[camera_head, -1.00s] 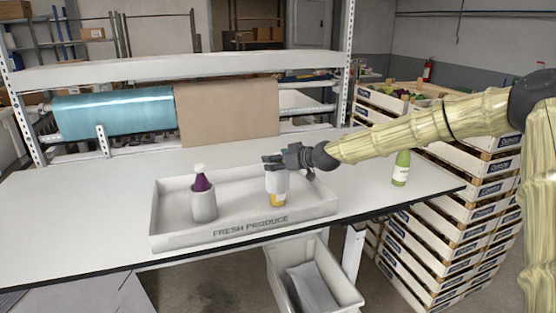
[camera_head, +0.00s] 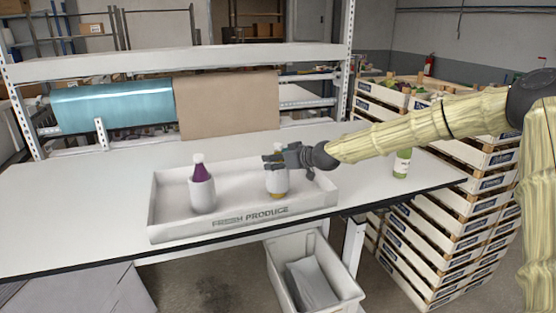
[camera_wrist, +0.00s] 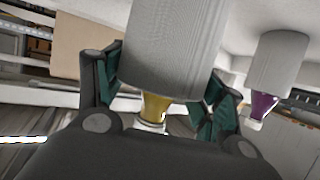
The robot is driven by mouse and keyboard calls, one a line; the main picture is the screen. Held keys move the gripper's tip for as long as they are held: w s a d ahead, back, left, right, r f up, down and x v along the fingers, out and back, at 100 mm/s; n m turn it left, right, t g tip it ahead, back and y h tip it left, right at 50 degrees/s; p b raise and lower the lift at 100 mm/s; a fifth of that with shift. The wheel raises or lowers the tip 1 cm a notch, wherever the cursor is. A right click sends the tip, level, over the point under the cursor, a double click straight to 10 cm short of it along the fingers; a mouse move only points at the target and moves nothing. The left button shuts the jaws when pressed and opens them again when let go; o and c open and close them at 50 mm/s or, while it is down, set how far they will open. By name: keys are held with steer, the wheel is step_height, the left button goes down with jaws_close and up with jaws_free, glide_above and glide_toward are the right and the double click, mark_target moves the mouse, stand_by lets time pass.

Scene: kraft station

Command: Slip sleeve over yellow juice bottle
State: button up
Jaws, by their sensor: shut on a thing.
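The yellow juice bottle (camera_head: 277,196) stands in the right part of the white tray (camera_head: 235,225), with a strip of yellow showing at its base. A light grey sleeve (camera_head: 277,184) is around it, above that strip. In the inverted wrist view, the yellow neck (camera_wrist: 155,106) and white cap stick out of the sleeve's (camera_wrist: 177,50) top end. My gripper (camera_head: 274,161) is at the sleeve's upper end, shut on the sleeve.
A purple bottle (camera_head: 201,174) in a grey sleeve (camera_head: 203,196) stands in the tray's left part. A green bottle (camera_head: 402,164) stands at the table's right, near stacked crates (camera_head: 440,215). A grey bin (camera_head: 310,275) is below. The table's left side is clear.

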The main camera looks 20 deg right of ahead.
steer(key=o, duration=0.7)
steer(key=shift+o, duration=0.2)
steer(key=v, duration=1.2)
steer(key=shift+f, duration=0.1)
stand_by(0.5)
